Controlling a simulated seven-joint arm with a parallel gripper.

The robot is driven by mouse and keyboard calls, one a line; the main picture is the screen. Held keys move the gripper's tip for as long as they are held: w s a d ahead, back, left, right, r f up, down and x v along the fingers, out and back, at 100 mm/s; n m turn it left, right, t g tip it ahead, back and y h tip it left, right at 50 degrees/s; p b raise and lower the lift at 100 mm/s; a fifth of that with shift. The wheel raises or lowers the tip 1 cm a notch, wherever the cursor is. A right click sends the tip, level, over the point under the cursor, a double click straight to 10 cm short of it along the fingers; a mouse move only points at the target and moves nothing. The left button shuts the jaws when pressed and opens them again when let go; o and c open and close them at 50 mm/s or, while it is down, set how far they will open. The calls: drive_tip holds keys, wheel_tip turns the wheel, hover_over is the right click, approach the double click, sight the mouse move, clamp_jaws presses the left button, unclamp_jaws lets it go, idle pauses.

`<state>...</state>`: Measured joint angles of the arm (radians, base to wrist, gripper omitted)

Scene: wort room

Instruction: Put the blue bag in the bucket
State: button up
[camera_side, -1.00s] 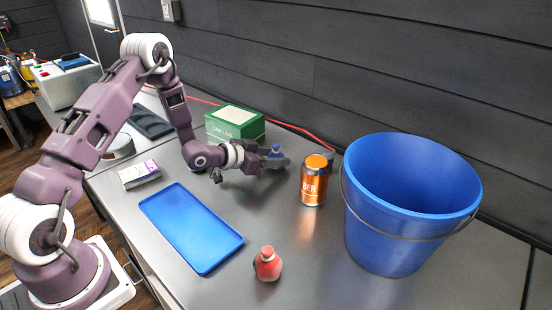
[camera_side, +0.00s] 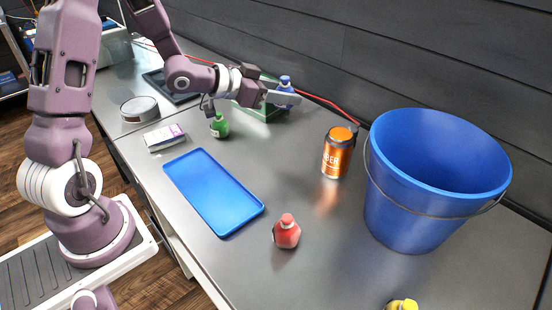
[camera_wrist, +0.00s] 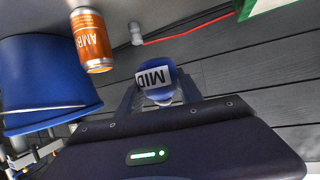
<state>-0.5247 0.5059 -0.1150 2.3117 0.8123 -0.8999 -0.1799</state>
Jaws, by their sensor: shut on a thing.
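The blue bag (camera_side: 286,82), small with a pale label, is between the fingers of my gripper (camera_side: 284,99), held above the table in front of the green box. In the wrist view the bag (camera_wrist: 155,78) shows its label with the letters "MID", between the two fingers of my gripper (camera_wrist: 160,92). My gripper is shut on it. The large blue bucket (camera_side: 415,205) stands upright at the right with its wire handle down on the near side. It also shows at the left of the wrist view (camera_wrist: 45,80). The bag is left of the bucket and apart from it.
An orange can (camera_side: 337,155) stands between my gripper and the bucket. A red bag (camera_side: 286,233), a blue tray (camera_side: 212,190), a green bag (camera_side: 219,126) and a small white box (camera_side: 164,137) are on the table. A yellow thing (camera_side: 402,305) shows at the bottom edge.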

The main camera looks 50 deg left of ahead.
drive_tip(key=s+d+r, duration=0.2)
drive_tip(key=s, duration=0.3)
drive_tip(key=m+g+h, duration=0.3)
drive_tip(key=m+h, duration=0.2)
hover_over(304, 172)
wheel_tip(304, 172, down, 12)
drive_tip(key=shift+r, duration=0.25)
drive_tip(key=shift+f, duration=2.35)
drive_tip(key=shift+f, duration=0.15)
drive_tip(key=o, duration=1.4)
drive_tip(key=shift+c, duration=0.2)
